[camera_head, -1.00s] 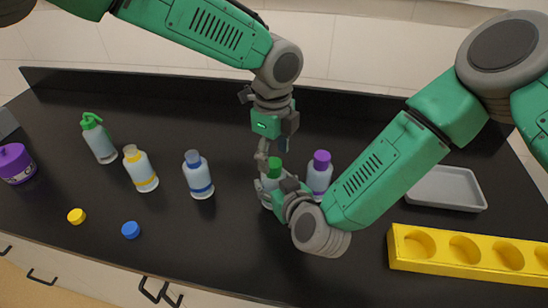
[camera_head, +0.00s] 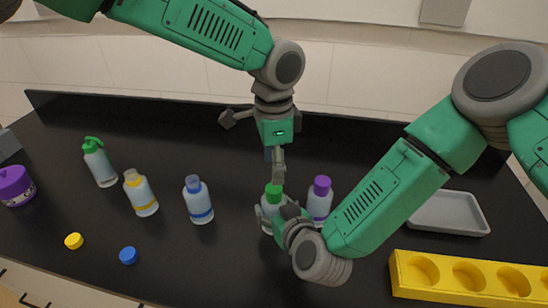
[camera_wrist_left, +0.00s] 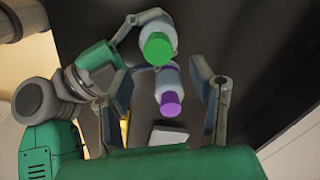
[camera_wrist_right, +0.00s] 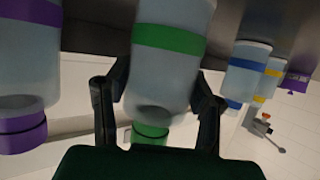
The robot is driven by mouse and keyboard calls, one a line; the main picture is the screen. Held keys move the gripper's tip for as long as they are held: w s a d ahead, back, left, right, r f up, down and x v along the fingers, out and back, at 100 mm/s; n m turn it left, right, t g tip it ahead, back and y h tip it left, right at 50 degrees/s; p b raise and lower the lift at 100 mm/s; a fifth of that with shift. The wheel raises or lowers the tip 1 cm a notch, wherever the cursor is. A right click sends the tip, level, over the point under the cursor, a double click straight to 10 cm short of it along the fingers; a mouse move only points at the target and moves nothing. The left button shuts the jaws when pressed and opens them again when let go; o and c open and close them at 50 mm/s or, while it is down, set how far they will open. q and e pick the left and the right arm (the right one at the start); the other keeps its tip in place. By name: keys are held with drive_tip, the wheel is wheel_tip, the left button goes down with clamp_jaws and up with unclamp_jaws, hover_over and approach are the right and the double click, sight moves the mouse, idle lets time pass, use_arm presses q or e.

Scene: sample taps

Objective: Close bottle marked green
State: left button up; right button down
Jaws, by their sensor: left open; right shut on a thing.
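The green-marked bottle (camera_head: 268,211) stands on the black counter with a green cap (camera_head: 273,190) at its mouth. My right gripper (camera_head: 278,215) is shut around its body from the right. In the right wrist view its green band (camera_wrist_right: 170,40) shows between the fingers, with the green cap (camera_wrist_right: 150,133) at the neck. My left gripper (camera_head: 266,150) is open and empty just above the cap. In the left wrist view the cap (camera_wrist_left: 158,48) lies beyond the spread fingers, apart from them. How tightly the cap sits cannot be told.
A purple-capped bottle (camera_head: 319,203) stands close on the right. Loose yellow (camera_head: 74,241) and blue (camera_head: 128,256) caps lie in front. A yellow rack (camera_head: 440,280) and grey tray (camera_head: 447,214) are right.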

sight(274, 188)
use_arm(q)
drive_tip(key=n, duration=0.2)
drive_tip(key=r+n, duration=0.1)
drive_tip(key=n, duration=0.5)
drive_tip(key=shift+r+n, duration=0.3)
drive_tip(key=shift+f, duration=0.1)
wheel_tip(274, 188, down, 8)
drive_tip(key=shift+s+r, duration=0.1)
clamp_jaws()
